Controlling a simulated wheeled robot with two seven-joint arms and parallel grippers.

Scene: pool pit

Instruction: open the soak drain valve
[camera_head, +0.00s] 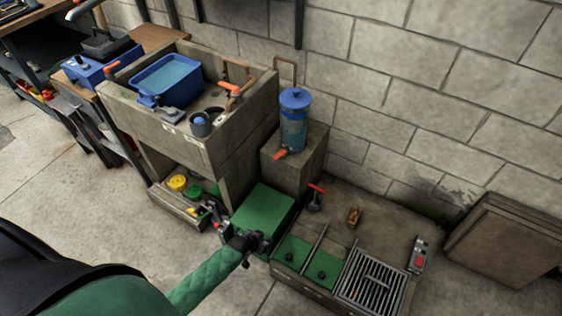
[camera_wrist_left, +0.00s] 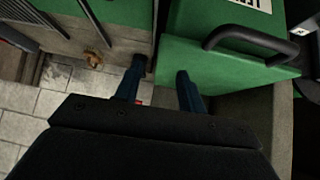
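Several valve-like handles show in the head view, and no readable label tells which is the soak drain valve. A red-handled valve (camera_head: 315,193) stands on the low concrete ledge, right of the green box (camera_head: 263,212). An orange lever (camera_head: 282,153) sits at the foot of the blue-lidded water canister (camera_head: 294,118). Another orange handle (camera_head: 229,88) is on the pipe by the basin. My left gripper (camera_head: 250,243) is at the green box's front edge, apart from these handles. In the left wrist view its fingers (camera_wrist_left: 160,78) are apart with nothing between them. My right gripper is out of view.
A blue tub of water (camera_head: 168,80) sits in the concrete basin (camera_head: 185,140). A metal grate (camera_head: 371,281) and green panels (camera_head: 306,262) lie in the low ledge. A black handle (camera_wrist_left: 243,38) juts from the green box close to my left fingers. Block wall stands behind.

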